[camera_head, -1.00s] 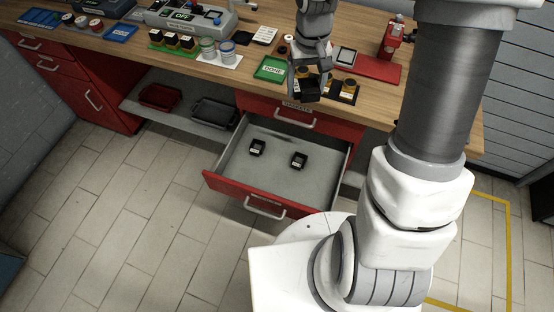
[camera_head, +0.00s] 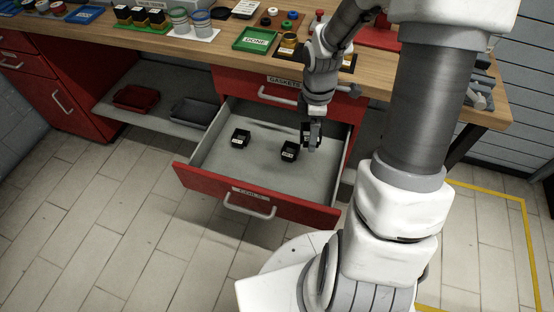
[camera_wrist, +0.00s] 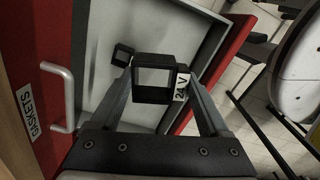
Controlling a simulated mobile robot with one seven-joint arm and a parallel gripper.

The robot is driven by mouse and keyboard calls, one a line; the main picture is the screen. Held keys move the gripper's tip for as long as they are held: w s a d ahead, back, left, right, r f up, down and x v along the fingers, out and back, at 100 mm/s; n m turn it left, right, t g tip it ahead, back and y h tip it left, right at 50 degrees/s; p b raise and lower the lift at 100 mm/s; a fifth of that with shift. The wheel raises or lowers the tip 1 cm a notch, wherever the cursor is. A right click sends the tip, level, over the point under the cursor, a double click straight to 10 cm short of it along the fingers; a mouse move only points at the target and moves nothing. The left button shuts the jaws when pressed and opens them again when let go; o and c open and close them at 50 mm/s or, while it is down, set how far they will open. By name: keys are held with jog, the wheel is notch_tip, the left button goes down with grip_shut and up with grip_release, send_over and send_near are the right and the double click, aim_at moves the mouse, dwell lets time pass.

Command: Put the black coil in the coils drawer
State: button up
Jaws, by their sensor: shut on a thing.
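My gripper (camera_head: 312,142) is shut on a black coil (camera_wrist: 153,96), a square hollow frame with a white "24 V" label, shown between the fingers in the wrist view. The drawer is red-fronted with a grey inside. I cannot tell how high the held coil is above the drawer floor.
The shut gaskets drawer (camera_head: 285,90) is above, under the wooden worktop, with its handle (camera_wrist: 60,95) close by in the wrist view. A green "DONE" tray (camera_head: 255,40) is on the worktop.

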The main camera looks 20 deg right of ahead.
aim_at(314, 184)
jog(key=s+f+n+b, duration=0.1)
jog(key=f+n+b, duration=0.1)
jog(key=f+b, duration=0.2)
jog(key=d+f+n+b, duration=0.1)
jog(key=f+n+b, duration=0.1)
jog(key=f, duration=0.7)
jog(key=s+d+f+n+b, duration=0.1)
jog(key=f+b, duration=0.4)
jog(key=f, duration=0.2)
jog(key=shift+s+d+n+b, duration=0.25)
jog(key=shift+s+n+b, duration=0.05)
jog(key=shift+n, duration=0.1)
jog(key=shift+f, duration=0.1)
jog(key=o, duration=1.3)
notch_tip(314, 184, up, 12)
jog(key=p, duration=0.6)
